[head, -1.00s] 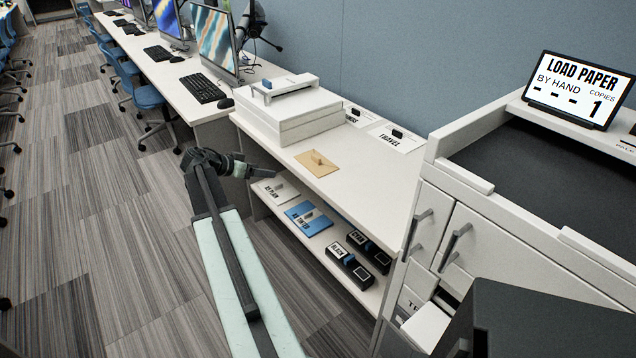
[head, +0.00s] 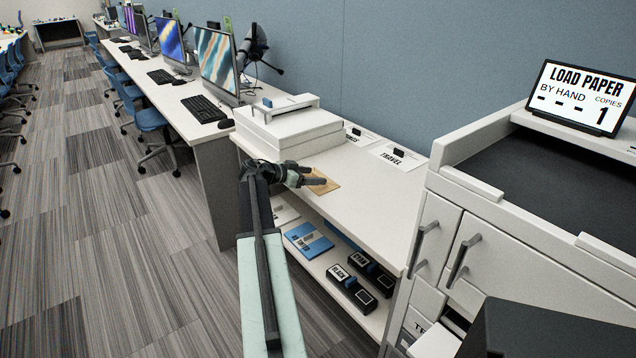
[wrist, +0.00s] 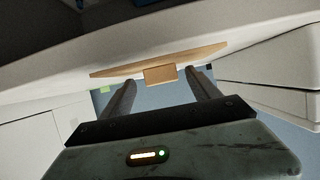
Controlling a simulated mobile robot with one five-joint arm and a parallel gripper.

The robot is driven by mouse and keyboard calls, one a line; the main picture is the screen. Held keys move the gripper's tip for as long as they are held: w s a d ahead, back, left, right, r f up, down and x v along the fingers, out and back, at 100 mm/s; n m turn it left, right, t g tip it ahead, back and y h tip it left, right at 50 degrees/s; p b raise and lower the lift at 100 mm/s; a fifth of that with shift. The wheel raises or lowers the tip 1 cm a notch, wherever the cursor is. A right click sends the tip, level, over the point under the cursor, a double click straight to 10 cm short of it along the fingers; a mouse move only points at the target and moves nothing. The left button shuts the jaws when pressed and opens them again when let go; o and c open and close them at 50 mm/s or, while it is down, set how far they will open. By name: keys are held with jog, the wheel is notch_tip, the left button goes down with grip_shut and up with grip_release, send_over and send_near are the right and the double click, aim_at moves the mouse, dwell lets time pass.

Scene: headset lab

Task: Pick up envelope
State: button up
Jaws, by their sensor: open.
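The tan envelope (head: 329,188) lies flat on the white counter, with a small raised tab on it. In the wrist view the envelope (wrist: 115,70) shows edge-on, and its tab (wrist: 160,74) appears between my two fingers. My gripper (head: 314,178) is open at the near left side of the envelope, low over the counter. It covers part of the envelope in the head view. I cannot tell whether the fingers touch the tab.
A white box-like device (head: 290,127) stands left of the envelope. Labelled cards, one reading TRAVEL (head: 397,157), lie behind it. A shelf below holds a blue pack (head: 308,240) and black boxes (head: 352,288). A white printer cabinet (head: 470,215) stands at right.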

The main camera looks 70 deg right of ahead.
jog(key=shift+s+d+f, duration=0.15)
jog(key=shift+d+f, duration=0.15)
jog(key=shift+d, duration=0.05)
jog(key=shift+r, duration=0.1)
jog(key=shift+c, duration=0.3)
jog(key=c, duration=1.3)
jog(key=shift+c, duration=0.2)
jog(key=shift+r, duration=0.1)
jog(key=shift+r+p, duration=0.6)
jog(key=shift+p, duration=0.15)
notch_tip(320, 180, up, 3)
jog(key=p, duration=0.3)
jog(key=shift+a, duration=0.15)
jog(key=s+a, duration=0.2)
jog(key=a, duration=0.5)
jog(key=s+a, duration=0.2)
jog(key=a, duration=0.6)
jog(key=shift+s+r+p, duration=0.3)
jog(key=shift+r+p, duration=0.1)
